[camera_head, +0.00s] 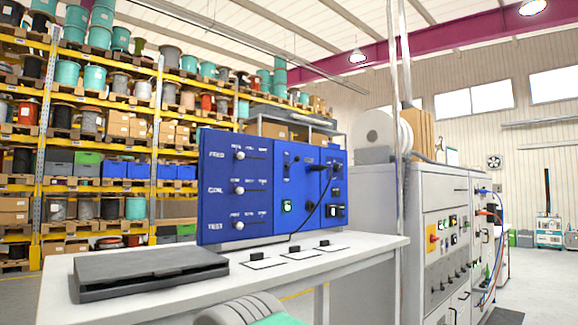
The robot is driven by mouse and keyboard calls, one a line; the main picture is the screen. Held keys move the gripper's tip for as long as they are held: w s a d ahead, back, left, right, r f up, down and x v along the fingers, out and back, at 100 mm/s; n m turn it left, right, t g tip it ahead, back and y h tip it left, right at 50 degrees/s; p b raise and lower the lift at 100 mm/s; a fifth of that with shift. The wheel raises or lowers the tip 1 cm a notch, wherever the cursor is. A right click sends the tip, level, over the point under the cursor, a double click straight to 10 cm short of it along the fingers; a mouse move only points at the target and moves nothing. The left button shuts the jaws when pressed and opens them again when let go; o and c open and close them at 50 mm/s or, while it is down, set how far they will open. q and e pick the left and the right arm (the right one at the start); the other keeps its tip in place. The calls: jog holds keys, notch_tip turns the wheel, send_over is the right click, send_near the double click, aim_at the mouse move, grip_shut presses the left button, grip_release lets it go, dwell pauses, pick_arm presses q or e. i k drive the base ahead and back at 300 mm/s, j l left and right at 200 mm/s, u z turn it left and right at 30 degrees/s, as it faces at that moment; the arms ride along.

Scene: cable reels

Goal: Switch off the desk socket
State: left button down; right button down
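A blue panel (228,170) stands upright on the white desk (350,254). Its left part carries three labelled rows with round white knobs. Its right part has a green-lit switch (287,207), and a dark socket (334,210) sits to the right of it. A black cable (318,197) runs from the panel's upper right down to the desktop. Which fitting is the desk socket's own switch I cannot tell for sure. The green light shows on the lit switch. Neither of my grippers can be made out in this view.
A dark grey flat case (150,268) lies on the desk's left part. Several small black-knobbed pieces (299,253) lie in front of the panel. A grey control cabinet (440,240) and a metal post (396,130) stand right of the desk. Loaded shelves (100,130) fill the back left.

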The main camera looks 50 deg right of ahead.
aim_at(297, 158)
jog(key=i+l, duration=0.1)
jog(key=l, duration=0.3)
jog(key=l+z, duration=0.1)
jog(key=l, duration=0.3)
jog(key=i+l, duration=0.15)
jog(key=l, duration=0.25)
jog(key=i+l+z, duration=0.1)
jog(key=l, duration=0.35)
jog(key=i+l, duration=0.15)
jog(key=l, duration=0.2)
jog(key=k+l+z, duration=0.05)
